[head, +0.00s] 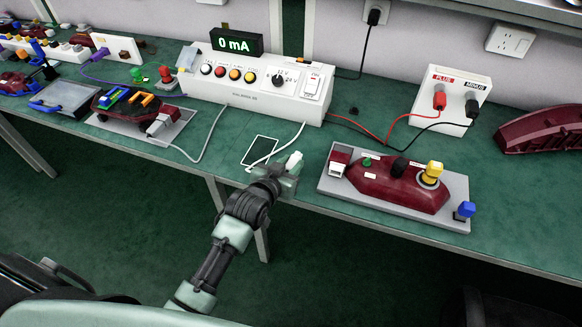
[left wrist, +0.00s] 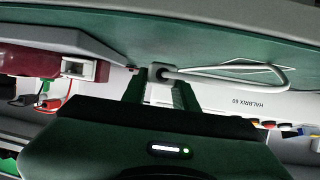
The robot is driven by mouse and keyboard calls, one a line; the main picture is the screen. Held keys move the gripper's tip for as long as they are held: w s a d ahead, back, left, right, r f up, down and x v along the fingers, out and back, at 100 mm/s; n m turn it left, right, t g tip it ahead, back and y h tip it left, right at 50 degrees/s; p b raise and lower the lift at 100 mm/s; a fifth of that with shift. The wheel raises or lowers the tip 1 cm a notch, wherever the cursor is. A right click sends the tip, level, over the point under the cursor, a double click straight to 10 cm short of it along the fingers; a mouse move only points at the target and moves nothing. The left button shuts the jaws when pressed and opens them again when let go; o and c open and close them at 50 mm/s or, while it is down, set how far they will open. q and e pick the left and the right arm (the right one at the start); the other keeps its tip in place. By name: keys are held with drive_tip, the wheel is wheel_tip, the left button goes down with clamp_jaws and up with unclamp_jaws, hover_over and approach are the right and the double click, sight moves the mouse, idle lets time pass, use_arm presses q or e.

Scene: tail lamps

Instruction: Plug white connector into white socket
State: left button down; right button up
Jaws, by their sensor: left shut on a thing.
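A white cable runs from the connector back to the tester. The left wrist view shows the connector (left wrist: 160,70) between the two dark fingers. The white socket (head: 337,168) is at the left end of a dark red lamp unit on a grey plate (head: 455,183). The connector is apart from the socket, to its left in the head view. The socket (left wrist: 83,69) also shows in the left wrist view, left of the fingers. My right gripper is out of view.
A white tester box (head: 255,90) with knobs and a display reading 0 mA stands at the back. A white power box (head: 452,100) with red and black leads is behind the lamp unit. Another lamp plate (head: 180,132) is at left.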

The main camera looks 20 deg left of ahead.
sight(291, 164)
use_arm(q)
wheel_tip(291, 164, up, 18)
drive_tip(key=p, duration=0.1)
idle(0.5)
drive_tip(key=c, duration=1.8)
unclamp_jaws()
clamp_jaws()
drive_tip(key=shift+f, duration=0.1)
